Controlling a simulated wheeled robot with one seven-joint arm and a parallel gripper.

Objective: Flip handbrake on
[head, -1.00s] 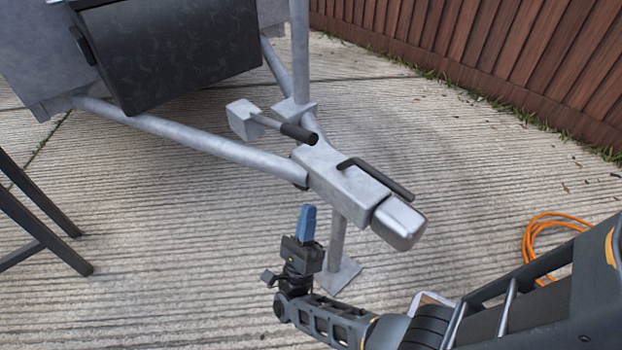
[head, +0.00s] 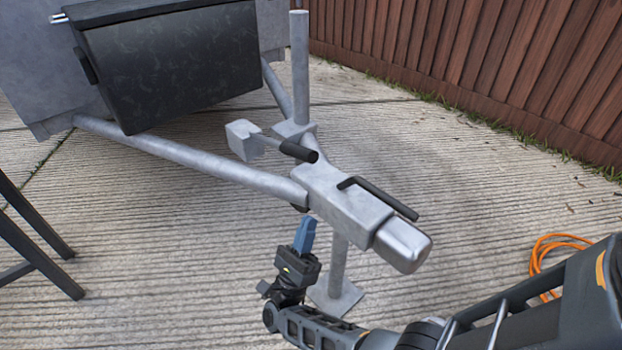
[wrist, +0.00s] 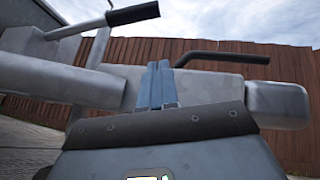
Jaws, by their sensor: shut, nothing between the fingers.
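A trailer drawbar (head: 345,195) ends in a rounded metal coupling head (head: 402,245). A bent black bar (head: 378,197) lies along its top, nearly level; it also shows in the wrist view (wrist: 222,57). A second lever with a black grip (head: 299,152) sticks out from a grey block behind it, and shows at upper left in the wrist view (wrist: 132,14). I cannot tell for certain which is the handbrake. My gripper (head: 304,235), with blue fingers, is shut and empty beside and below the drawbar. In the wrist view the fingers (wrist: 158,85) stand in front of the drawbar.
A vertical metal post (head: 300,65) rises behind the levers. A support leg (head: 338,265) stands under the drawbar, close to my gripper. A black box (head: 175,65) sits on the trailer. An orange cable (head: 545,255) lies at right. A wooden fence (head: 480,60) runs behind.

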